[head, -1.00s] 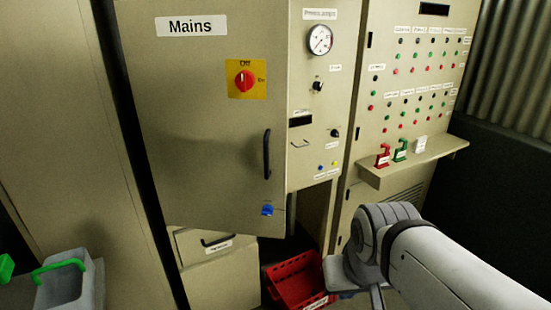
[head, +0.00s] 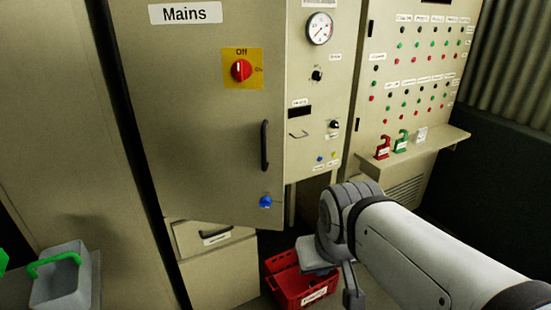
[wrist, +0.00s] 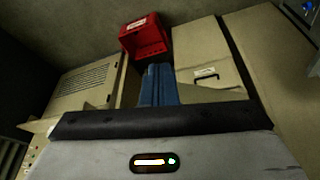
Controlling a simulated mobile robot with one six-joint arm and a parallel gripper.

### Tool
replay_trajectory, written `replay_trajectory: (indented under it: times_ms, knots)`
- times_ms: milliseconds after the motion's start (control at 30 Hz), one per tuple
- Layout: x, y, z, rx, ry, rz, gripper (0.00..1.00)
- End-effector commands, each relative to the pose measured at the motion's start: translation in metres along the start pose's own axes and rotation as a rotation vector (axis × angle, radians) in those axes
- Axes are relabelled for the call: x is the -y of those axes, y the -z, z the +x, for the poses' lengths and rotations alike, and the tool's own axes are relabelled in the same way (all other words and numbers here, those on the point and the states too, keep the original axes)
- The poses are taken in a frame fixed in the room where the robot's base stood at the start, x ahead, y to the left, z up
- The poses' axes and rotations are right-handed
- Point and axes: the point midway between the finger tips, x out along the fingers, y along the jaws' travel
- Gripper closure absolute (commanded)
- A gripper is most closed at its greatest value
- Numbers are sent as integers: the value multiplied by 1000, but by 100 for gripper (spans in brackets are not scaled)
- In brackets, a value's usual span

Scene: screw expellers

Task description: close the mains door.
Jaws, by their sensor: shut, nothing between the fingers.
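The beige mains door (head: 190,120) fills the left middle of the head view. It appears ajar, its lower right corner standing out in front of the cabinet and drawer below. It carries a red rotary switch (head: 241,70) on a yellow plate, a black upright handle (head: 265,146) and a blue knob (head: 265,202) near its lower right corner. My gripper's blue fingers (wrist: 158,84) are together and empty in the wrist view. In the head view my arm is low, right of the door and apart from the handle; the fingertips cannot be made out there.
A red crate (head: 304,287) is on the floor below; it also shows in the wrist view (wrist: 146,37). A drawer (head: 215,238) sits under the door. A shelf (head: 420,154) with red and green padlock-like pieces juts out at right. A grey bin (head: 62,282) stands lower left.

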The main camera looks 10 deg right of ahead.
Motion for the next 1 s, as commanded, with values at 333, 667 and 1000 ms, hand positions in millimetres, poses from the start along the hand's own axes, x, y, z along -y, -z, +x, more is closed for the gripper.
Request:
replay_trajectory:
  times_ms: [333, 667, 1000]
  knots:
    - [-73, 128, 56, -473, -329, -450, 100]
    - [-78, 222, 81, -959, -609, -1147, 100]
    - [-50, 224, 98, -1276, -658, -1545, 100]
